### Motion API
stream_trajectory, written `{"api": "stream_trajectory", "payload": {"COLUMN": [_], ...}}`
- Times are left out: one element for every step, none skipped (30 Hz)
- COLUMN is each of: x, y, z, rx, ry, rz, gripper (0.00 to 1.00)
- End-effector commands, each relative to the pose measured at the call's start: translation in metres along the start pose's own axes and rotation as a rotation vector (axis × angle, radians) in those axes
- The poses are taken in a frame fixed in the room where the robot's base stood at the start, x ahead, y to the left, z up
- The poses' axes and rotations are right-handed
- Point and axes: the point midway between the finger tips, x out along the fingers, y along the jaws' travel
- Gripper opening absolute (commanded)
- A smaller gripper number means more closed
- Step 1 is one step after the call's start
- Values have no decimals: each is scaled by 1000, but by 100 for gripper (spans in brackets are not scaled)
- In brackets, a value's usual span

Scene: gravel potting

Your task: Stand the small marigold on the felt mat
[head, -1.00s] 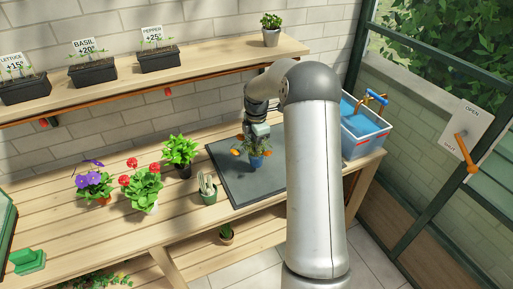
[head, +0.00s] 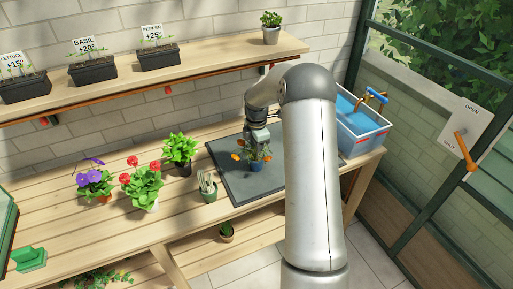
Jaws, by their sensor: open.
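My gripper (head: 256,143) is open, just above and behind the marigold's foliage. The leaves and the view angle partly hide the fingertips, so I cannot tell whether they touch the plant.
Left of the mat stand a leafy plant in a dark pot (head: 180,150), a green tool pot (head: 209,189), a red-flowered plant (head: 142,183) and a purple-flowered plant (head: 94,181). A blue water tub (head: 362,132) stands right of the mat. A shelf (head: 215,62) with seedling trays runs behind.

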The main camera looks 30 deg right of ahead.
Motion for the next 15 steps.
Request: {"api": "stream_trajectory", "payload": {"x": [-5, -8, -13, -18, -23, -32, -38, -45, -54, -60, -67, -76, -81, -87, -94], "y": [1, 1, 1, 1, 1, 1, 1, 1, 1, 1, 1, 1, 1, 1, 1], "z": [0, 0, 1, 1, 1, 1, 0, 0, 0, 0, 0, 0, 0, 0, 0], "rx": [0, 0, 0, 0, 0, 0, -1, -1, 0, 0, 0, 0, 1, 1, 0], "ry": [-1, -1, -2, -2, -2, -2, -2, -2, -2, -1, -2, -2, -1, -2, -2], "rz": [3, 4, 4, 4, 6, 6, 6, 5, 6, 6, 6, 6, 4, 5, 4], "gripper": [41, 41, 41, 41, 41, 41, 41, 41, 41, 41, 41, 41, 41, 41, 41]}}
